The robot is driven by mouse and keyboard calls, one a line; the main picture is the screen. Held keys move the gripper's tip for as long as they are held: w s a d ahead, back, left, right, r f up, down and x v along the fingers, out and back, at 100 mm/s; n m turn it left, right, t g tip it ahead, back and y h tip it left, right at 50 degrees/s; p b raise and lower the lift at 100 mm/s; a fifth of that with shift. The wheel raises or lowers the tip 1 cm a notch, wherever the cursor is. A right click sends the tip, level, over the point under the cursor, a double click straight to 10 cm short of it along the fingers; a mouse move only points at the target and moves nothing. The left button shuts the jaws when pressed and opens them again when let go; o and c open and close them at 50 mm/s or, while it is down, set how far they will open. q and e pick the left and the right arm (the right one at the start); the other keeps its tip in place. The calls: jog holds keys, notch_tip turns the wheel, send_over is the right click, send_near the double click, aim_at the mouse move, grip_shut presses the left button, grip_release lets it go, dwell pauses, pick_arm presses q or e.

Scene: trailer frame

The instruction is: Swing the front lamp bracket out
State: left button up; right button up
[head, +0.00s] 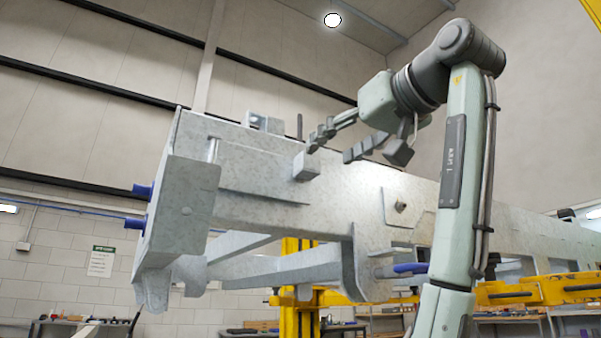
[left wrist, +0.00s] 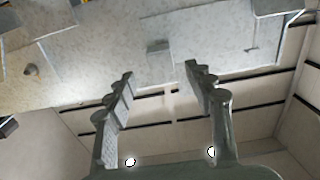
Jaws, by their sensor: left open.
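The front lamp bracket (head: 258,172) appears to be the flat galvanized plate lying against the side of the trailer beam (head: 345,195). An upright pin (head: 213,150) stands at its left end and a small square block (head: 304,166) sticks out at its right end. In the left wrist view, the bracket (left wrist: 215,45) and the block (left wrist: 158,47) lie beyond the fingertips. My left gripper (head: 332,148) is open and empty, just right of and above the block in the head view. It also shows in the left wrist view (left wrist: 158,70), apart from the block. My right gripper is out of view.
A flat end plate (head: 187,205) with blue plugs (head: 136,223) behind it closes the frame's left end. A galvanized box (head: 265,123) sits on top. A yellow stand (head: 298,285) is below.

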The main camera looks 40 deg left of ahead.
aim_at(313, 164)
pick_arm(q)
jog(key=p+x, duration=0.1)
jog(key=x, duration=0.6)
jog(key=shift+w+a+r, duration=0.1)
jog(key=shift+a, duration=0.15)
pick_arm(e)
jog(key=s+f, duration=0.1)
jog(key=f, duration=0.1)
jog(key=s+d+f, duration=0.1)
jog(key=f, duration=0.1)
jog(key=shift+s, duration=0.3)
pick_arm(q)
grip_shut()
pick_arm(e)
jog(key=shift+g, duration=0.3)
